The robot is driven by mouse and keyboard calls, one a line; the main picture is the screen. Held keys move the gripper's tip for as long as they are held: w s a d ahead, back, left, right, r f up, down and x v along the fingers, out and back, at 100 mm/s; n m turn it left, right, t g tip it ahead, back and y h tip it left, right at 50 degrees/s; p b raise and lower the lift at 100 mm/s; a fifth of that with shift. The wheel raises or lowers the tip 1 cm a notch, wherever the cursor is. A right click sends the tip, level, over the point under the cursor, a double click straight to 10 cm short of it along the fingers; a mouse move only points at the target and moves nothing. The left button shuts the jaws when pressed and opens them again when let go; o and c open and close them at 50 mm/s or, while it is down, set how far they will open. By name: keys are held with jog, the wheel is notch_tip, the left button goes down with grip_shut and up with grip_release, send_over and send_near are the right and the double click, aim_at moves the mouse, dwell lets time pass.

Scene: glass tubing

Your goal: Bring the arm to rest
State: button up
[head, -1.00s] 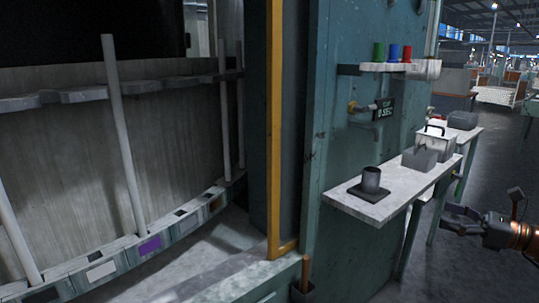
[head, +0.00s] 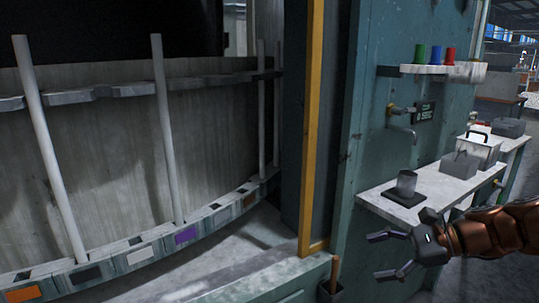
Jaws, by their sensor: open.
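My gripper (head: 386,256) is at the lower right of the head view, at the end of my copper-coloured arm. Its two dark fingers point left and are spread apart with nothing between them. It is in front of the white shelf table, and the wrist hides part of the table's front edge. I cannot tell the exact gap between the gripper and the table.
A grey cup on a dark base (head: 405,188) stands on the white table (head: 450,184), with boxes (head: 461,165) behind. Tall tubes (head: 168,130) stand in a rack at left. A yellow post (head: 313,130) and teal wall (head: 365,110) divide them. A handle (head: 335,268) sticks up below.

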jog(key=s+a+f+n+g+h, duration=0.3)
jog(key=s+a+n, duration=0.15)
jog(key=s, duration=0.25)
jog(key=s+a+f+n+g+h, duration=0.2)
jog(key=s+a+f+n, duration=0.2)
jog(key=s+a, duration=0.2)
jog(key=s+d+f+n+g+h, duration=0.1)
jog(key=s+d+f+n+h, duration=0.25)
jog(key=s, duration=0.35)
jog(key=s+d+f+n+h, duration=0.2)
jog(key=s+n+h, duration=0.2)
jog(key=s+n, duration=0.15)
notch_tip(320, 180, up, 22)
jog(key=s+p, duration=0.1)
jog(key=p, duration=2)
jog(key=shift+s+a+r+t, duration=0.15)
jog(key=shift+s+a+t, duration=0.15)
jog(key=shift+s, duration=0.1)
jog(key=shift+c, duration=0.2)
